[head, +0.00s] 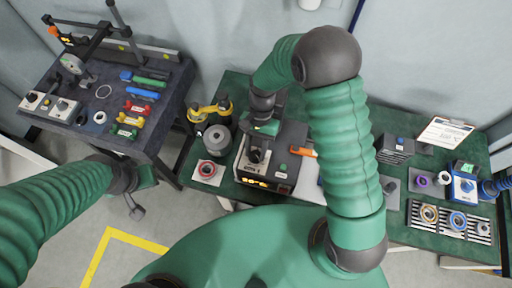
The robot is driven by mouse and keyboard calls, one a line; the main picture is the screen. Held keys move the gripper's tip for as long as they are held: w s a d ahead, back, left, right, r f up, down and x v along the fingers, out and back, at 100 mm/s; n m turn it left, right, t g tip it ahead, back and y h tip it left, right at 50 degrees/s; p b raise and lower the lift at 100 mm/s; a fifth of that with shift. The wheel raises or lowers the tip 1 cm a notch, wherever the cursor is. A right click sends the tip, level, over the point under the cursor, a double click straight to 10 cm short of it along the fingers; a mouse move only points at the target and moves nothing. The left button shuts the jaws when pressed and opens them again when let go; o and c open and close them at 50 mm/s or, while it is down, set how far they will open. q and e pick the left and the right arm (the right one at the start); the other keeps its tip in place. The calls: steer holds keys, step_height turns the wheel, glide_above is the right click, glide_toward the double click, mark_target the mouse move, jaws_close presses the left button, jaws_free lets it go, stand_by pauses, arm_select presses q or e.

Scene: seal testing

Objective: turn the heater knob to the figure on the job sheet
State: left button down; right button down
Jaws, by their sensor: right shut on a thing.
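The heater (285,165) is a dark box with a pale front panel on the green table, with a small lit yellow display (255,182) whose figure is too small to read surely. Its black knob (256,156) is on the panel. My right gripper (260,142) comes down from above and is shut at the knob; my own wrist partly hides the grip. The job sheet (445,132), on a clipboard, leans at the right back of the table; its writing is unreadable. My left gripper (134,208) hangs over the floor at the left, away from the heater, its jaws unclear.
Rings on a slotted rack (452,220) and a blue device (464,186) are at the right. A dark table (170,115) with tools is at the left.

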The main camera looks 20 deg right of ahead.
mark_target(255, 156)
steer(key=shift+w+n, duration=0.1)
steer(key=shift+n, duration=0.5)
steer(key=shift+h, duration=0.3)
steer(key=c, duration=1)
jaws_free()
steer(key=r+b, duration=0.1)
steer(key=r, duration=0.2)
steer(key=shift+w+r, duration=0.1)
steer(key=shift+w, duration=0.1)
steer(key=s+a+r+b, duration=0.1)
steer(key=s+a, duration=0.1)
steer(key=s, duration=0.5)
steer(key=s+a+b, duration=0.1)
steer(key=s+a, duration=0.1)
steer(key=s, duration=0.6)
steer(key=shift+s+a+r+b, duration=0.3)
steer(key=shift+a+r, duration=0.05)
